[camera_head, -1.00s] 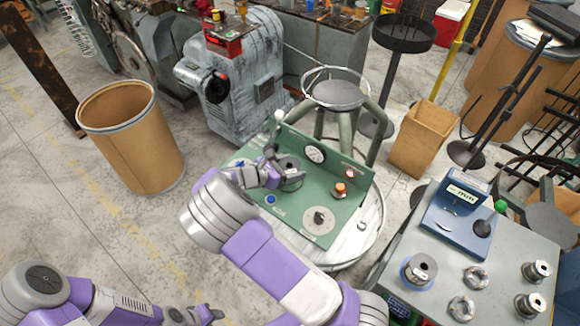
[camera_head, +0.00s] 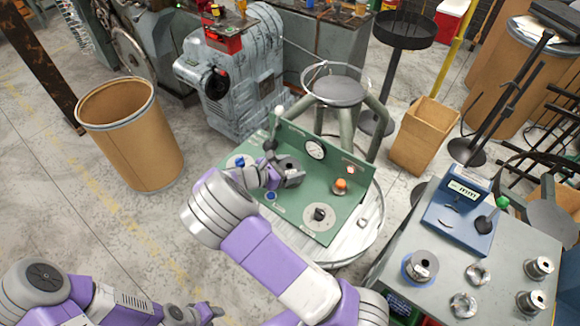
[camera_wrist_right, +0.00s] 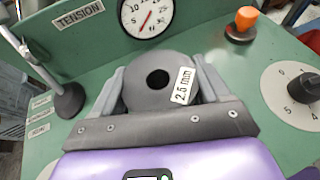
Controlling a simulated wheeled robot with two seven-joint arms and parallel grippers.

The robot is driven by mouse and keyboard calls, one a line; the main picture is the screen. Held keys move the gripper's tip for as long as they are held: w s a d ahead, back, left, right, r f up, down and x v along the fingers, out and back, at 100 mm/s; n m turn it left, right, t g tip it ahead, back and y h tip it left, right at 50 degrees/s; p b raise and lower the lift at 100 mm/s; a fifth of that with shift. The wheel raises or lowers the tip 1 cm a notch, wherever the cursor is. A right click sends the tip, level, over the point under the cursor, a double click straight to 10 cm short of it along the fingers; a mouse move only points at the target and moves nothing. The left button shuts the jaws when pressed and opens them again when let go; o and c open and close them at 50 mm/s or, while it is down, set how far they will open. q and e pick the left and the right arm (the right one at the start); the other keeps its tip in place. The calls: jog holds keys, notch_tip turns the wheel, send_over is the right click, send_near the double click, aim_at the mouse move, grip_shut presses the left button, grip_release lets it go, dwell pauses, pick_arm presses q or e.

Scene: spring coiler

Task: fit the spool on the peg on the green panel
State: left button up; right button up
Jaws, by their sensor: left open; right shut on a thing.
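My right gripper (camera_head: 285,176) is over the green panel (camera_head: 320,226), its fingers shut on a dark grey spool (camera_head: 288,164). In the right wrist view the spool (camera_wrist_right: 145,72) sits between the two fingers (camera_wrist_right: 158,92), its round end with a dark centre hole facing the camera. A white tag on it reads 2.5 mm. I cannot make out the peg in either view; the spool and gripper cover part of the panel. I cannot tell whether the spool touches the panel. My left gripper (camera_head: 207,314) is open and empty, low over the floor.
On the panel are a tension gauge (camera_wrist_right: 147,14), an orange knob (camera_wrist_right: 244,22), a dial (camera_wrist_right: 303,88) and an upright lever (camera_wrist_right: 66,98) left of the spool. A side table (camera_head: 400,243) at right holds a blue scale (camera_head: 468,224), another spool (camera_head: 423,265) and several small parts.

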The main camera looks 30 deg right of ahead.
jog(key=shift+f, duration=0.5)
jog(key=o, duration=1.3)
jog(key=shift+o, duration=0.2)
jog(key=p+v, duration=0.1)
jog(key=v, duration=0.6)
jog(key=shift+a+r, duration=0.1)
jog(key=shift+a, duration=0.15)
jog(key=shift+s, duration=0.1)
